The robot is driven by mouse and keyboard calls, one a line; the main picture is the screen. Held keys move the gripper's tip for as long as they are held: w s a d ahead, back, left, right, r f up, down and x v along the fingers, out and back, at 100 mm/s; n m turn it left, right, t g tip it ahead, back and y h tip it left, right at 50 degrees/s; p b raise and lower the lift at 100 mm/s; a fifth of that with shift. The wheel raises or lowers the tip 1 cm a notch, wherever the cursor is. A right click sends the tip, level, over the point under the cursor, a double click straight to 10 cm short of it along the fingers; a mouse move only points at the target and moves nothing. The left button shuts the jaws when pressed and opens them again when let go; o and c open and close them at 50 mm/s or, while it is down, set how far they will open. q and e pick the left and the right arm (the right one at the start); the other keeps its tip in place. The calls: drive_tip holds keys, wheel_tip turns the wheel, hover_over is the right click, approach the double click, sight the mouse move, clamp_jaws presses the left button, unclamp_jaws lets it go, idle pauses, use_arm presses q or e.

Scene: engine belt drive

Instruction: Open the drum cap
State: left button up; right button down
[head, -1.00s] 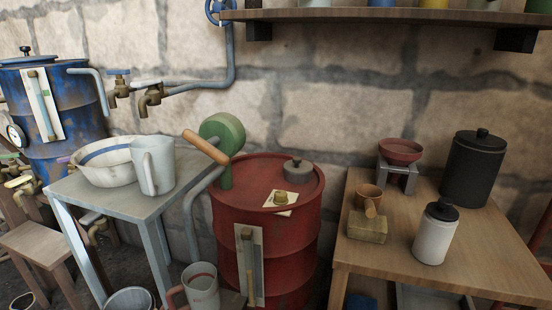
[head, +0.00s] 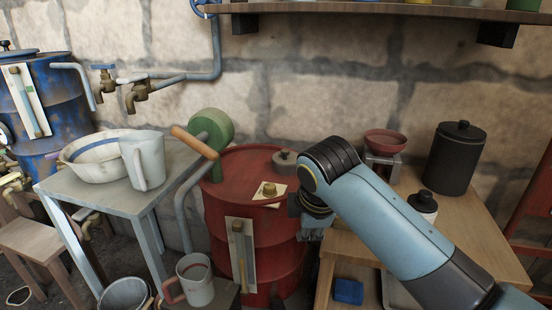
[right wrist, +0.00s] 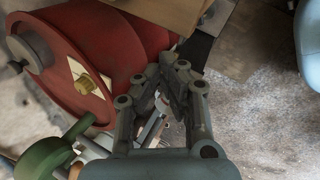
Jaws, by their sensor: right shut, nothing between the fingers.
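The red drum (head: 240,170) stands against the wall. On its top a small brass cap (head: 269,189) sits over a pale label (head: 262,199), and a grey knobbed lid (head: 284,160) sits farther back, partly hidden by my right arm. In the right wrist view the brass cap (right wrist: 87,82) and its label show left of my fingers. My right gripper (right wrist: 168,70) is shut and empty, beside the drum's rim and apart from the cap. In the head view my right gripper (head: 297,206) is small and dark at the drum's right edge. My left gripper is not in view.
A green hand-crank pump (head: 211,128) with a wooden handle rises from the drum's left side. A wooden table (head: 450,215) stands right, with a black canister (head: 456,158). A metal table (head: 130,199) with a basin (head: 95,157) and white jug (head: 146,160) stands left.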

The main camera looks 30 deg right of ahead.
drive_tip(key=w+d+r+n+h, duration=0.1)
drive_tip(key=w+d+r+n, duration=0.15)
drive_tip(key=w, duration=0.35)
drive_tip(key=w+d+r+n, duration=0.1)
drive_tip(key=w+r+n, duration=0.1)
drive_tip(key=w+n, duration=0.3)
drive_tip(key=n, duration=0.4)
approach(276, 164)
drive_tip(key=shift+t, duration=0.3)
drive_tip(key=b+x, duration=0.1)
drive_tip(key=x, duration=0.1)
drive_tip(key=b+x, duration=0.1)
drive_tip(key=x, duration=0.1)
drive_tip(key=s+b+x, duration=0.1)
drive_tip(key=x, duration=0.1)
drive_tip(key=shift+w+f, duration=0.1)
drive_tip(key=shift+f, duration=0.35)
drive_tip(key=shift+r, duration=0.1)
drive_tip(key=shift+w+r, duration=0.1)
drive_tip(key=shift+r, duration=0.2)
drive_tip(key=shift+d+r+g, duration=0.1)
drive_tip(key=shift+r+g, duration=0.1)
drive_tip(key=shift+g, duration=0.2)
